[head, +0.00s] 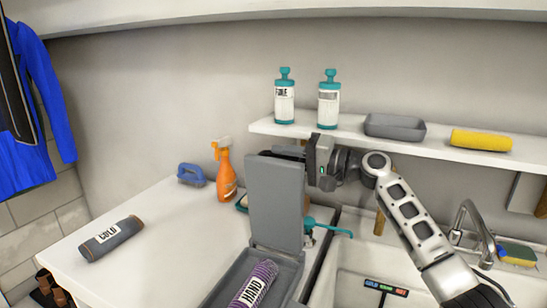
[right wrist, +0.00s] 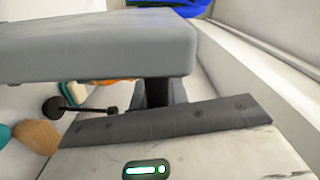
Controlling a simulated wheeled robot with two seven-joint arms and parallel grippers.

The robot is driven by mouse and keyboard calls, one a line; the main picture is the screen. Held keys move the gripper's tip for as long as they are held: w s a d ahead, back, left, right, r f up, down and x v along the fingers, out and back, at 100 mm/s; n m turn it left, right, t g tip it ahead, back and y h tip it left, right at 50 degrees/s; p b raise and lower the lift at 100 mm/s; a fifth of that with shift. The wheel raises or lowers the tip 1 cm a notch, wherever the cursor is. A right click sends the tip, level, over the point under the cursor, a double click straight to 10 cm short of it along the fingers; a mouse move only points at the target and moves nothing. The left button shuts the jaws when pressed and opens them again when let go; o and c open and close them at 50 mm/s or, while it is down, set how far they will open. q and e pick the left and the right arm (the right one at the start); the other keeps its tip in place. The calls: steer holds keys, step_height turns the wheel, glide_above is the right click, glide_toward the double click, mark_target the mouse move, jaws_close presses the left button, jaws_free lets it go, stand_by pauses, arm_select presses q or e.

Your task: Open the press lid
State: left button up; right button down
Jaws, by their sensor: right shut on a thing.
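The grey press lid (head: 275,200) stands upright on its hinge at the back of the press base (head: 225,277) in the head view. The press is open, and a purple rolled towel (head: 254,285) labelled "HAND" lies in the base. My right gripper (head: 291,152) is at the lid's top edge, shut on the lid, with its fingertips partly hidden behind it. In the right wrist view the lid (right wrist: 95,48) fills the upper left, close to the camera. My left gripper is not in view.
The wall shelf (head: 355,134) holds two teal-topped bottles, a grey tray and a yellow roll. A sink with a tap (head: 478,228) is at right.

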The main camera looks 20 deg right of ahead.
steer(key=shift+d, duration=0.1)
steer(key=c, duration=1.4)
jaws_free()
steer(key=shift+f, duration=0.1)
steer(key=b+v, duration=0.2)
steer(key=v, duration=1.4)
